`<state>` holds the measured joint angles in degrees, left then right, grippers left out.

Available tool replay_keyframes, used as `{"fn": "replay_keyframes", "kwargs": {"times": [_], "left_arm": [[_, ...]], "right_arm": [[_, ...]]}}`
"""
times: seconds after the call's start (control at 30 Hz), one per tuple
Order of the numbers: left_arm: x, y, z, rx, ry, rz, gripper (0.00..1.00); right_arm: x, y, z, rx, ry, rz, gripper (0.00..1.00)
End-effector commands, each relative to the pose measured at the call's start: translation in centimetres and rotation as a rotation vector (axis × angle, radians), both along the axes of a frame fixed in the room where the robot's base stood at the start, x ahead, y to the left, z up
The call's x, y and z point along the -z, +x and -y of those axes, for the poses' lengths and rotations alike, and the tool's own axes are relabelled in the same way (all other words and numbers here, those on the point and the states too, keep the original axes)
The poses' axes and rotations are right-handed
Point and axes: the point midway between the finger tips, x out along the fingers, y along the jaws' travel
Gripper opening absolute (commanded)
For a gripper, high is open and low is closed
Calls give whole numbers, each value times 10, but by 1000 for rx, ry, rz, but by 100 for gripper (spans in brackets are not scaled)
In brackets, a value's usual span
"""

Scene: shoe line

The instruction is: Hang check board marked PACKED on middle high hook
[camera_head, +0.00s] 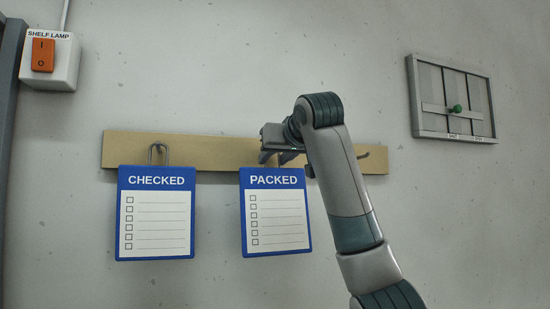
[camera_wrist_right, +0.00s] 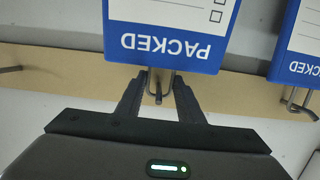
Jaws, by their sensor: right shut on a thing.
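The PACKED check board (camera_head: 276,211) is blue with a white checklist and hangs, slightly tilted, below my right gripper (camera_head: 283,156) in the head view. It shows upside down in the right wrist view (camera_wrist_right: 170,45). My right gripper (camera_wrist_right: 158,85) is shut on the board's wire loop at its top edge, right at the middle hook (camera_wrist_right: 158,92). Whether the loop sits over the hook is hidden. The wooden hook rail (camera_head: 220,152) runs behind. My left gripper is not in view.
The CHECKED board (camera_head: 155,213) hangs on the left hook (camera_head: 158,150). The right hook (camera_head: 364,156) is bare. A shelf lamp switch (camera_head: 43,56) is at upper left, and a grey framed panel with a green knob (camera_head: 457,108) is at upper right.

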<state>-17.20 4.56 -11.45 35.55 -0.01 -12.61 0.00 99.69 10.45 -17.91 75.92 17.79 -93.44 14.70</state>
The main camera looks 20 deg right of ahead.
Motion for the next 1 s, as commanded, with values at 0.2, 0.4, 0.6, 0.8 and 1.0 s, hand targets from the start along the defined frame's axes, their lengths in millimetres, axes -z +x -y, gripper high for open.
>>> {"fn": "replay_keyframes", "kwargs": {"times": [0.2,0.4,0.6,0.8,1.0], "left_arm": [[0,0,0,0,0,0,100],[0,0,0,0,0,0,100],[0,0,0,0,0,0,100],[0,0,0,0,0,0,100],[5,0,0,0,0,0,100]], "right_arm": [[-1,0,0,0,0,1,6],[-1,0,0,0,0,1,6],[-1,0,0,0,0,1,56],[0,0,0,0,0,-1,56],[0,-6,0,0,0,1,56]]}}
